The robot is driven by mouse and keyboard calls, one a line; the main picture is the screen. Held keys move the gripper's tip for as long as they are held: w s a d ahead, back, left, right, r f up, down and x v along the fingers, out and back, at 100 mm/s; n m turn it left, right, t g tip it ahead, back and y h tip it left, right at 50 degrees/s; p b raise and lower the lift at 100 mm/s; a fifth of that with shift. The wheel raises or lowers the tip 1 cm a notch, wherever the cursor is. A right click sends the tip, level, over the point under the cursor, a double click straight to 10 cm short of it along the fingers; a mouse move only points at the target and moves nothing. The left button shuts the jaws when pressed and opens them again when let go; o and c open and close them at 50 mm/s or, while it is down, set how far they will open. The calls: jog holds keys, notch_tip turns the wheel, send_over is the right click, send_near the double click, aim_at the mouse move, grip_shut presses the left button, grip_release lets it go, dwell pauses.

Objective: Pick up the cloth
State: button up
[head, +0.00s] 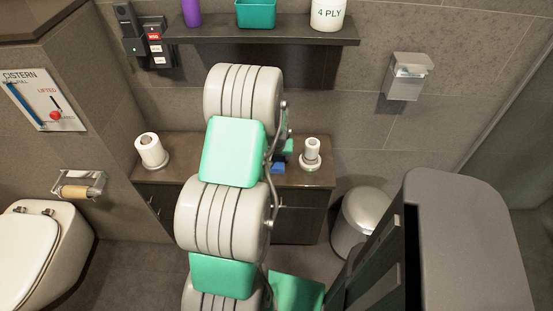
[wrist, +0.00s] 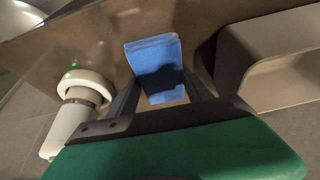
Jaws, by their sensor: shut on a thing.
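The blue cloth (wrist: 155,65) is a small folded block at the upper middle of the wrist view. My gripper (wrist: 161,82) has its two dark fingers on either side of it and is shut on it. In the head view a bit of the blue cloth (head: 278,168) shows at the counter, just right of my arm. My arm hides most of the gripper there. I cannot tell whether the cloth still touches the counter.
The brown counter (head: 318,177) holds a white roll (head: 150,150) at left and a white round object (head: 311,155) right of the cloth. A dark shelf (head: 300,36) hangs above. A metal bin (head: 362,220) stands at right, a toilet (head: 30,250) at left.

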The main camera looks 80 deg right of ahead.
aim_at(277, 160)
jog(key=shift+c, duration=0.2)
jog(key=shift+r, duration=0.55)
jog(key=v, duration=0.3)
jog(key=shift+s+d+r, duration=0.1)
jog(key=shift+d+r, duration=0.1)
jog(key=shift+r, duration=0.15)
jog(key=s+a+r, duration=0.5)
jog(key=a+r, duration=0.3)
jog(key=a, duration=0.4)
jog(key=shift+s+r, duration=0.2)
jog(key=shift+s, duration=0.2)
